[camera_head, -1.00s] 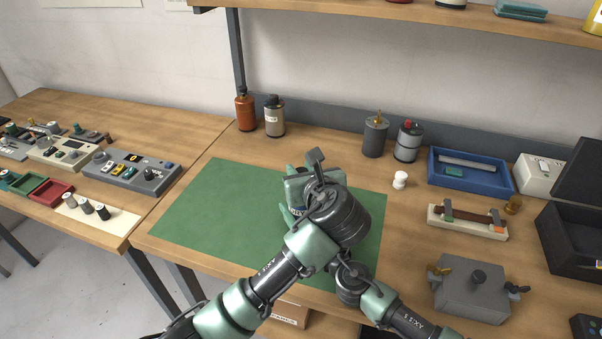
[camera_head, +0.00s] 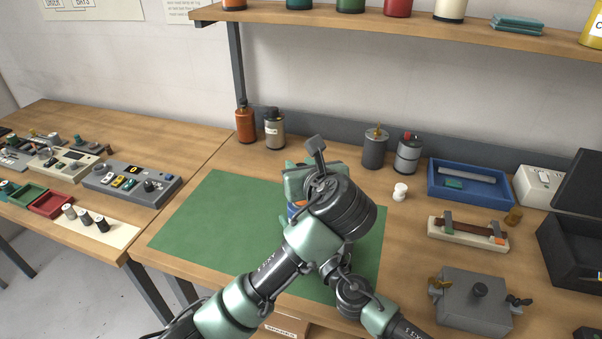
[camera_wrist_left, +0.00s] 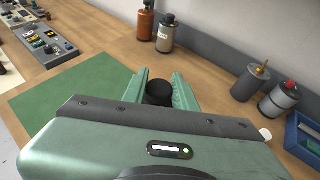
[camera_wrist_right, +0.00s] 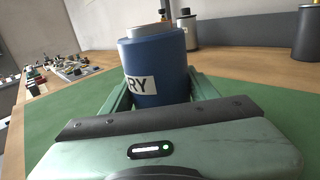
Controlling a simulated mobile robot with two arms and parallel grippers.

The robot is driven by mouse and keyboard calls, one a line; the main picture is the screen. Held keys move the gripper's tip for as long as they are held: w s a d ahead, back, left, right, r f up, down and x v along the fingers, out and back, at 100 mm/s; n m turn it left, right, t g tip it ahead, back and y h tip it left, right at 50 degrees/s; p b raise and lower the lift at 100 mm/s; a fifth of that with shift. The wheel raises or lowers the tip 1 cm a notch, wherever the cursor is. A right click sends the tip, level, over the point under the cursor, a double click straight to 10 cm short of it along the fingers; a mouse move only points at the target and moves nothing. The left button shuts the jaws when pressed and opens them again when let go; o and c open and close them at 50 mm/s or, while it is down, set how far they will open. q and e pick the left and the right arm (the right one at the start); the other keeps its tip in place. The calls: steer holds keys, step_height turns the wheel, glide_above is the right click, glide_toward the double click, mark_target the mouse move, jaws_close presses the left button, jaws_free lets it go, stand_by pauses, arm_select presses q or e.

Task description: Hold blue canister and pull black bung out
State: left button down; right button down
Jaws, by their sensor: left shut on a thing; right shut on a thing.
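The blue canister (camera_wrist_right: 155,70), with a white label reading "RY", stands upright between the fingers of my right gripper (camera_wrist_right: 160,88), which is shut on it. Its grey neck (camera_wrist_right: 148,31) shows bare on top, with no bung in it. In the head view only a small part of the canister (camera_head: 296,209) shows. My left gripper (camera_head: 305,172) is above the canister, shut on the black bung. The left wrist view shows the round black bung (camera_wrist_left: 159,92) between the left fingers, apparently clear of the canister. My left arm hides most of my right gripper.
A green mat (camera_head: 215,225) lies under the work, its left part clear. Orange (camera_head: 246,125) and grey (camera_head: 274,130) canisters stand behind. A blue tray (camera_head: 432,185), a white spool (camera_head: 400,191) and a grey box (camera_head: 472,302) are to the right.

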steer(key=shift+c, duration=1.8)
jaws_free()
